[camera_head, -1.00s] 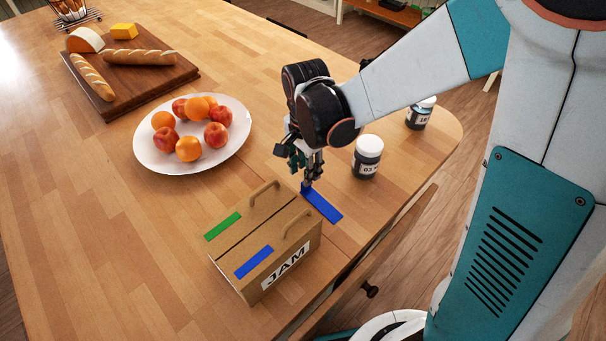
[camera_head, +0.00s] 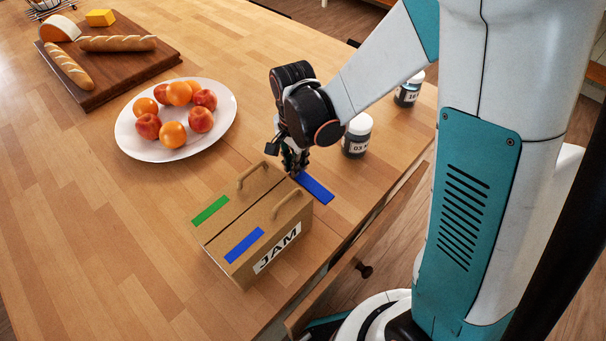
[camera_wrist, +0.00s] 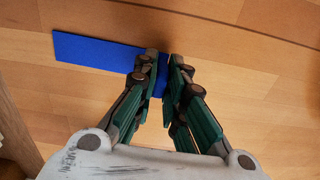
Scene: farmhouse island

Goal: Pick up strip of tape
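The strip of tape is a flat blue strip (camera_head: 316,189) on the wooden table, just behind the right end of the cardboard JAM box (camera_head: 292,245). In the wrist view the blue strip (camera_wrist: 95,52) runs from the left to under my fingertips. My gripper (camera_head: 293,172) points down at the strip's end nearest the box handles. In the wrist view my gripper (camera_wrist: 165,64) has its two fingertips close together with a narrow gap, and blue shows between them. The strip looks flat on the table, not lifted. Contact between fingertips and strip is unclear.
The box has two handles and a green (camera_head: 210,210) and a blue label (camera_head: 244,245) on top. Two dark jars with white lids, one nearer (camera_head: 357,137) and one farther (camera_head: 408,90), stand right of my gripper. A fruit plate (camera_head: 128,140) is to the left. An open drawer (camera_head: 340,272) is in front.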

